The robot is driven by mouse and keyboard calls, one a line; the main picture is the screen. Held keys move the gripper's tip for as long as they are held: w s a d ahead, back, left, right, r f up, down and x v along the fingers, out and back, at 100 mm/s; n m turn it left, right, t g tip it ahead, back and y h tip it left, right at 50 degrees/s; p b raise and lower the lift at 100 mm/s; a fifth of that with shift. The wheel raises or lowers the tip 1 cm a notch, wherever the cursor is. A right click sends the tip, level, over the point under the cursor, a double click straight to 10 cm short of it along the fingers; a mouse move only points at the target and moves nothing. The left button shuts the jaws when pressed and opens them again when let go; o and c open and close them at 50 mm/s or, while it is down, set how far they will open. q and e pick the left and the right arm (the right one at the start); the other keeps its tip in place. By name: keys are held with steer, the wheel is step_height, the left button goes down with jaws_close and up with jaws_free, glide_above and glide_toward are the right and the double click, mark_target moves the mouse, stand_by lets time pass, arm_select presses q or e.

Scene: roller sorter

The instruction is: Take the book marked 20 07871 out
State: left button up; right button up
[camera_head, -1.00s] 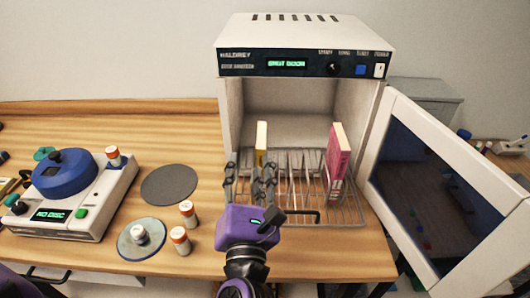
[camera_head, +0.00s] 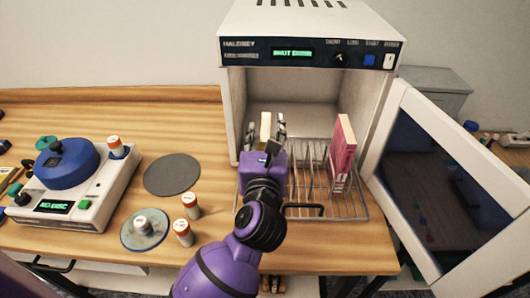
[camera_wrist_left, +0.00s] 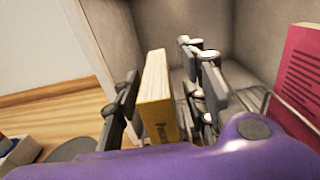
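A thin yellow book (camera_head: 265,128) stands upright in the wire rack at the left side of the open cabinet. It also shows in the wrist view (camera_wrist_left: 157,95), with print on its spine that I cannot read clearly. A pink-red book (camera_head: 342,150) stands in the rack to the right, and part of it shows in the wrist view (camera_wrist_left: 297,85). The number 20 07871 is not legible on either. My left gripper (camera_head: 266,122) is open, with its fingers on either side of the yellow book and gaps visible. My right gripper is not in view.
The wire rack (camera_head: 305,211) sticks out of the cabinet (camera_head: 310,20), whose door (camera_head: 440,190) is swung open to the right. A disc machine (camera_head: 75,185), a dark round pad (camera_head: 172,174) and orange-capped vials (camera_head: 191,205) are on the bench at left.

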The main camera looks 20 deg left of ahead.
arm_select(q)
jaws_close()
steer(key=shift+r, duration=0.1)
stand_by(0.5)
